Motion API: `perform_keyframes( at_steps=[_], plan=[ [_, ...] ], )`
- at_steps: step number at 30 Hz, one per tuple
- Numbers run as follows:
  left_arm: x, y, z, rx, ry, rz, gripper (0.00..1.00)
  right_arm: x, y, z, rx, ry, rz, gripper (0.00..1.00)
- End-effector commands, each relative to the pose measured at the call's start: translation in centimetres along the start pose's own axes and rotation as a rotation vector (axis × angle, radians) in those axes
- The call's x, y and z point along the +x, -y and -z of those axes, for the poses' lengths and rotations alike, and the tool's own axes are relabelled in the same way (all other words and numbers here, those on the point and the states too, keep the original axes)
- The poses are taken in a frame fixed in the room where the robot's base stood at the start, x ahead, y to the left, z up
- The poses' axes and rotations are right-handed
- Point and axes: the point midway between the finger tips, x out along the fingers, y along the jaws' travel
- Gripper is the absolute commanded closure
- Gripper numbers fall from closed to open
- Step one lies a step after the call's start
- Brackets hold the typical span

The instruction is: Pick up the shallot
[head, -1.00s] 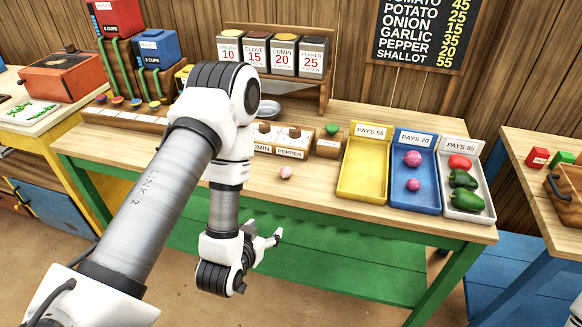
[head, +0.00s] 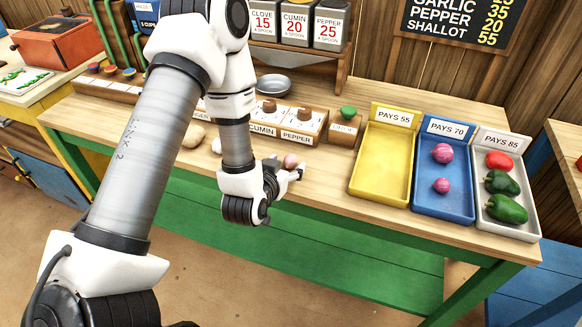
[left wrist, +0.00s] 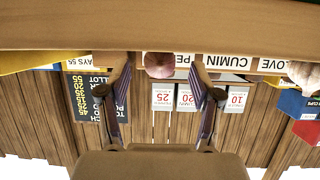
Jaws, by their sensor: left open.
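The shallot (head: 290,160), small, round and pinkish, lies near the front edge of the wooden table, in front of the pepper box. My left gripper (head: 286,171) is low at that edge, its fingers open and close to the shallot, partly covering it in the head view. In the left wrist view, which looks upside down, the shallot (left wrist: 159,65) shows between the two spread fingertips (left wrist: 161,75). I cannot tell whether the fingers touch it. My right gripper is in neither current view.
A yellow tray (head: 359,189), empty, a blue tray (head: 440,207) with two pink onions and a white tray (head: 513,230) with red and green peppers stand to the right. Spice boxes (head: 297,141) sit behind the shallot. A potato (head: 193,136) lies left, beside my arm.

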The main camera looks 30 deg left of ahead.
Motion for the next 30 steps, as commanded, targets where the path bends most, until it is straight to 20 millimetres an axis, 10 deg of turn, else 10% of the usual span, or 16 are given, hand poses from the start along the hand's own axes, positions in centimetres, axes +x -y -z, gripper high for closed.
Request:
perform_keyframes(
  at_steps=[10, 15, 30],
  plan=[
    [2.3, 0.0, 0.2, 0.0, 0.001, 0.0, 0.36, -0.9, 0.0, 0.1, 0.0, -0.002, 0.0, 0.6],
    [2.3, 0.0, 0.2, 0.0, 0.001, 0.0, 0.84, -0.9, 0.0, 0.1, 0.0, -0.002, 0.0, 0.6],
    [2.3, -0.1, 1.1, 0.001, -0.001, -0.001, 0.84, -1.6, 0.0, 0.1, 0.0, -0.001, 0.0, 0.6]
  ],
)
